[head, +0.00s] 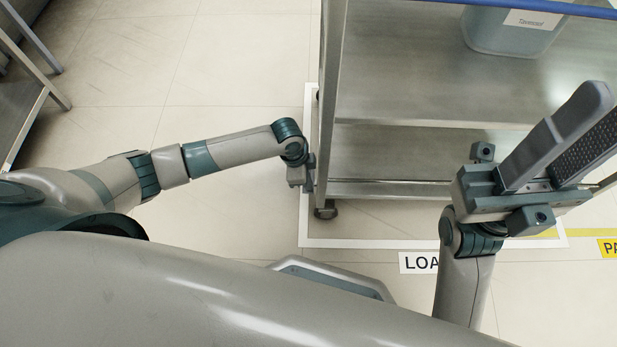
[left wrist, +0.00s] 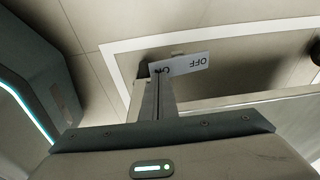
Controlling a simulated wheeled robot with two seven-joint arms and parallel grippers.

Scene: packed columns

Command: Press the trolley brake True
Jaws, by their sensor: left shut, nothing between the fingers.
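The steel trolley (head: 400,160) stands at right in the head view, with a dark caster (head: 325,210) under its near left corner. In the left wrist view a pale brake plate (left wrist: 200,62) reads OFF at right and ON at left, upside down. My left gripper (head: 304,177) is low beside the trolley's left post. Its shut, empty fingers (left wrist: 160,80) partly cover the ON end in the left wrist view; I cannot tell whether they touch it. The plate's tilt is unclear. My right gripper (head: 580,125) is raised in front of the trolley, its fingers apart and empty.
A grey-blue bin (head: 505,35) with a white label stands on the trolley's top shelf. A white line (head: 380,244) on the floor outlines the trolley's place. A metal rack (head: 30,95) stands at far left. The tiled floor between rack and trolley is clear.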

